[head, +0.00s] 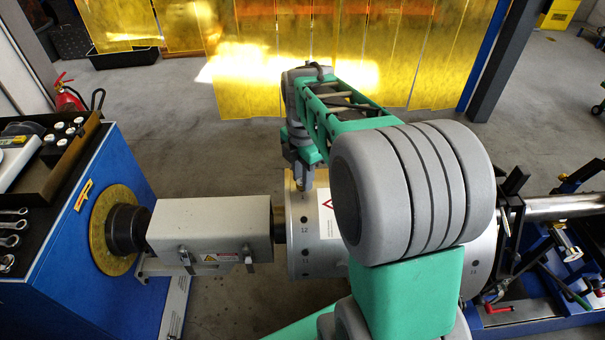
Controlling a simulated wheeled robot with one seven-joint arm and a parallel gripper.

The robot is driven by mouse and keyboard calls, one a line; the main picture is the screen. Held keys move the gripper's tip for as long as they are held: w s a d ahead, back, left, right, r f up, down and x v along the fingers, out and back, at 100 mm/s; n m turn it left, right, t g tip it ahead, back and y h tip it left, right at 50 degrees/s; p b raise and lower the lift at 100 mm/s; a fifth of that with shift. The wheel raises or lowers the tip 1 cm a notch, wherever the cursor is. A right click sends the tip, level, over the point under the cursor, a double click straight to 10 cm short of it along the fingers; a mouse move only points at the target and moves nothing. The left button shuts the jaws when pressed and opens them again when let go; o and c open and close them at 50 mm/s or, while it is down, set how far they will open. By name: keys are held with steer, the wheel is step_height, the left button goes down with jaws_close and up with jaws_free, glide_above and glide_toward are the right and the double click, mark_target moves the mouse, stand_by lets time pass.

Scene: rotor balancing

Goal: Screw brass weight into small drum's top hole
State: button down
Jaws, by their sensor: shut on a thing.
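The silver drum (308,250) lies on a horizontal shaft in the middle of the view, with numbered dark holes such as 12 on its left end and a warning label. My gripper (307,184) points down at the top of this left end. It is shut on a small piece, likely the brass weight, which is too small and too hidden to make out. I cannot tell whether it touches the drum or sits in a hole. My arm hides the drum's middle. A silver part marked 16 (481,266) shows to the right; I cannot tell if it is the same drum.
A grey box-shaped shaft cover (210,228) with latches stands left of the drum. It adjoins a blue drive cabinet (100,235) topped by a tool tray with wrenches. A support stand with clamps (510,240) is at right.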

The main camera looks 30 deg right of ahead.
steer(key=n+p, duration=0.1)
steer(key=n, duration=0.3)
steer(key=shift+r+n, duration=0.1)
steer(key=shift+n, duration=0.2)
steer(key=n, duration=0.5)
steer(key=shift+p, duration=0.4)
steer(key=shift+n, duration=0.3)
steer(key=shift+w+f, duration=0.15)
steer(key=shift+f, duration=0.45)
